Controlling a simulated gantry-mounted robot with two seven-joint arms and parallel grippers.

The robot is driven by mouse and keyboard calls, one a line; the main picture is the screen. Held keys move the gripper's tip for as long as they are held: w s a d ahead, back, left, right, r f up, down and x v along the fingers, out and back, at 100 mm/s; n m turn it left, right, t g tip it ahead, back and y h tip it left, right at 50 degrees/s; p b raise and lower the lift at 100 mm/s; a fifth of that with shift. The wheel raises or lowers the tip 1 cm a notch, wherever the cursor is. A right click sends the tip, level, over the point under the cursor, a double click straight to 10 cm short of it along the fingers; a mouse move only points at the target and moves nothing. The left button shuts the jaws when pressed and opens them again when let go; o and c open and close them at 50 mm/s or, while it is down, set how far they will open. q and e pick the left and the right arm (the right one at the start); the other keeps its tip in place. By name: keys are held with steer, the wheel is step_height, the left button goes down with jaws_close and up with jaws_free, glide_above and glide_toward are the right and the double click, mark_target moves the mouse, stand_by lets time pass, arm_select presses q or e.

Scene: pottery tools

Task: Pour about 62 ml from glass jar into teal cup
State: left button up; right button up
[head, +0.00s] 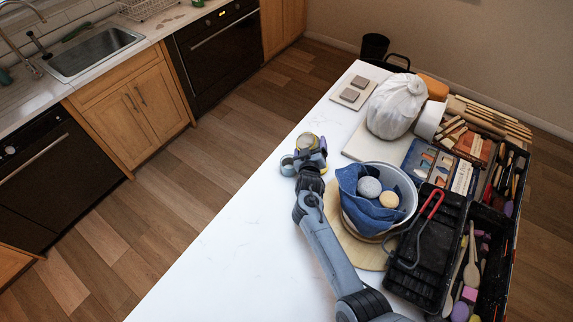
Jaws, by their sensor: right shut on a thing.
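My right gripper (311,156) is at the left part of the white tabletop, at the end of my grey arm. It is shut on what looks like the glass jar (307,141), a small round vessel with yellowish contents, partly hidden by the gripper. The teal cup (287,165) shows as a small bluish round shape just left of the gripper and close to the jar. I cannot tell whether the jar and cup touch, how far the jar is tilted, or how much is in the cup. My left gripper is not in view.
A basin with a blue cloth (362,209) stands on a round wooden board (370,256) right of my arm. The table's left edge is close to the cup.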

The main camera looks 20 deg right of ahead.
steer(key=shift+w+a+r, duration=0.15)
steer(key=shift+r, duration=0.05)
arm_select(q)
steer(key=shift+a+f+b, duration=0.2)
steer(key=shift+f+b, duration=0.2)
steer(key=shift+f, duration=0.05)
arm_select(e)
steer(key=shift+a+n+t+h, duration=0.15)
steer(key=shift+n+t+h, duration=0.15)
steer(key=shift+n, duration=0.1)
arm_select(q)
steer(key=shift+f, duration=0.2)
arm_select(e)
steer(key=shift+a+r, duration=0.1)
steer(key=shift+a, duration=0.05)
steer(key=shift+r+n+h, duration=0.3)
steer(key=shift+r+n, duration=0.2)
steer(key=shift+n, duration=0.1)
steer(key=shift+r, duration=0.1)
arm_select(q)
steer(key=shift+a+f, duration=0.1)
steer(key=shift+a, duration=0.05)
arm_select(e)
steer(key=shift+a+r+t, duration=0.15)
steer(key=shift+a+t, duration=0.05)
steer(key=shift+t, duration=0.1)
